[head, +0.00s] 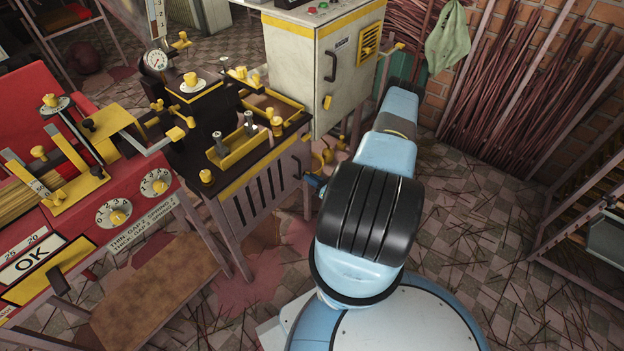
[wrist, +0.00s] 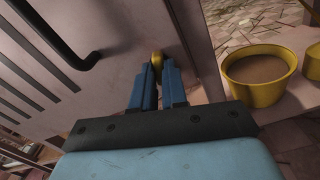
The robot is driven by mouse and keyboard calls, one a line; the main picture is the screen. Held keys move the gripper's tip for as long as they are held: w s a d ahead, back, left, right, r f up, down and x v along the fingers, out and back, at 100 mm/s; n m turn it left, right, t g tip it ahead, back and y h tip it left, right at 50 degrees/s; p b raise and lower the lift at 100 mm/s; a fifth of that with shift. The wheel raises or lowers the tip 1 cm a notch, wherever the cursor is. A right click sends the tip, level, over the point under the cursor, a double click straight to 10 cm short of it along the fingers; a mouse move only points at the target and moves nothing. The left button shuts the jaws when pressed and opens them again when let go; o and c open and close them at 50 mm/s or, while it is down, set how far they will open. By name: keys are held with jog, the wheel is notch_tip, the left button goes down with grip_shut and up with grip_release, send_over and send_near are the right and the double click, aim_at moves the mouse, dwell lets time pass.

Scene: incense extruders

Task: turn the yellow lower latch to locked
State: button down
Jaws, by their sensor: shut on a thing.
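The yellow lower latch (wrist: 157,61) shows as a small rounded yellow knob near the edge of a pale panel (wrist: 120,75) in the wrist view. My gripper (wrist: 157,72) has its two blue fingers closed around this knob, and they cover most of it. I cannot tell the latch's angle. In the head view a bit of my gripper (head: 315,183) shows beside the slotted cabinet (head: 262,190); my arm hides the rest, and I cannot make out the latch there.
A black handle (wrist: 68,45) and dark slots are on the panel left of my fingers. A yellow bucket (wrist: 255,80) with brown contents stands close on the right. A grey cabinet (head: 340,70) stands behind. Open floor (head: 470,220) lies right of my arm.

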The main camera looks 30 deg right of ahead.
jog(key=shift+d+m, duration=0.1)
jog(key=shift+m, duration=7.2)
jog(key=shift+f, duration=0.1)
jog(key=c, duration=1.2)
grip_release()
jog(key=shift+o, duration=0.2)
jog(key=shift+s, duration=0.1)
jog(key=v, duration=1.3)
jog(key=shift+s, duration=0.3)
